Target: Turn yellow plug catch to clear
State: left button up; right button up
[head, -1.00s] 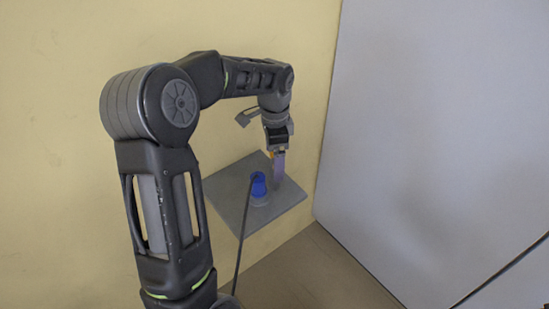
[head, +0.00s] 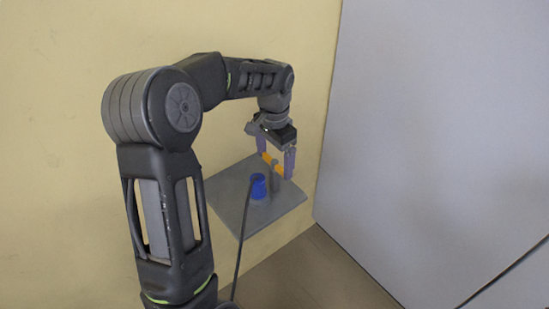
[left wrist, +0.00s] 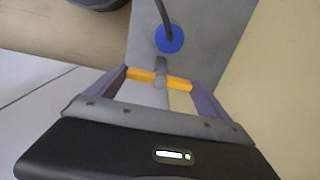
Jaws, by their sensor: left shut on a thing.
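I cannot tell whether this piece is the catch. A blue plug (head: 258,188) with a dark cable stands beside it on the board; it also shows in the left wrist view (left wrist: 169,39). I see no plug that is clearly yellow. My right gripper is out of view.
The grey board (head: 229,193) is set against the yellow wall (head: 80,60). A large pale grey panel (head: 430,120) rises on the right. The dark cable (head: 242,240) runs down from the blue plug. Brown floor (head: 320,275) shows below.

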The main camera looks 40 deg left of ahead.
aim_at(275, 162)
pick_arm(q)
jog(key=o, duration=1.1)
jog(key=shift+r, duration=0.1)
notch_tip(275, 162, up, 8)
jog(key=shift+f+b, duration=0.15)
jog(key=shift+b, duration=0.15)
